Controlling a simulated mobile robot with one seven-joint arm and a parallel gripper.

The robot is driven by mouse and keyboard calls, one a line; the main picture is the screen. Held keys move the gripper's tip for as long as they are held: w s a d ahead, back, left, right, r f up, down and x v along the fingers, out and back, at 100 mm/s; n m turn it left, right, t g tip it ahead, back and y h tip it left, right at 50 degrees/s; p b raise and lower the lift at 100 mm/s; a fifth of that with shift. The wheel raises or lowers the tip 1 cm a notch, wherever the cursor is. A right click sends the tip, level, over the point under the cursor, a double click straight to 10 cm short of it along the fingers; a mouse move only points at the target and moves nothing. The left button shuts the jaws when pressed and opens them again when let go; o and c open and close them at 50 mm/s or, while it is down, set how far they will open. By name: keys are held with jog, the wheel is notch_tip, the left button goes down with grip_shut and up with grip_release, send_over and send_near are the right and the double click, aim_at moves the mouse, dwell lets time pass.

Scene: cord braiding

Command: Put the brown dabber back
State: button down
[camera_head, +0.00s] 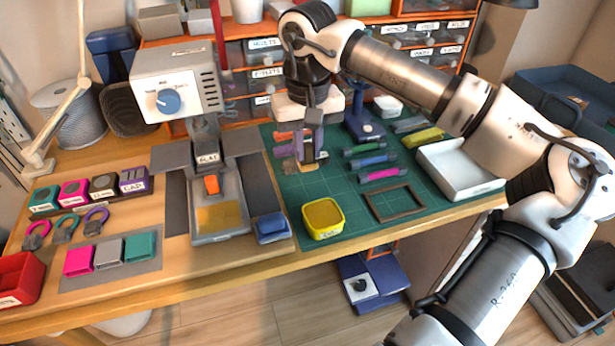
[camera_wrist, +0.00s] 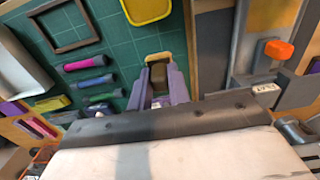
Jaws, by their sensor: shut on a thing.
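My gripper (camera_head: 310,150) is low over the green cutting mat (camera_head: 345,185), just left of the mat's middle. In the wrist view its purple-grey fingers (camera_wrist: 160,85) are shut on a dark brown piece, which I take for the brown dabber (camera_wrist: 158,72). A tan patch shows just beyond the piece; I cannot tell if it is part of it. The fingers hide most of the dabber, and I cannot tell whether it touches the mat. Green, blue and magenta cylinders (camera_head: 383,174) lie in a row to the right of my gripper.
A yellow tub (camera_head: 323,232) stands near the front edge. A thin brown frame (camera_head: 371,206) lies flat right of it. A white tray (camera_head: 455,187) is farther right. The grey press (camera_head: 218,225) stands left, with a blue block (camera_head: 271,228) beside it. Orange drawer units line the back.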

aim_at(308, 144)
jog(key=shift+f, duration=3.85)
jog(key=shift+f, duration=0.1)
jog(key=c, duration=1.3)
grip_release()
jog(key=shift+b, duration=0.3)
notch_tip(308, 144, up, 12)
jog(key=shift+r+p, duration=0.15)
jog(key=shift+p, duration=0.3)
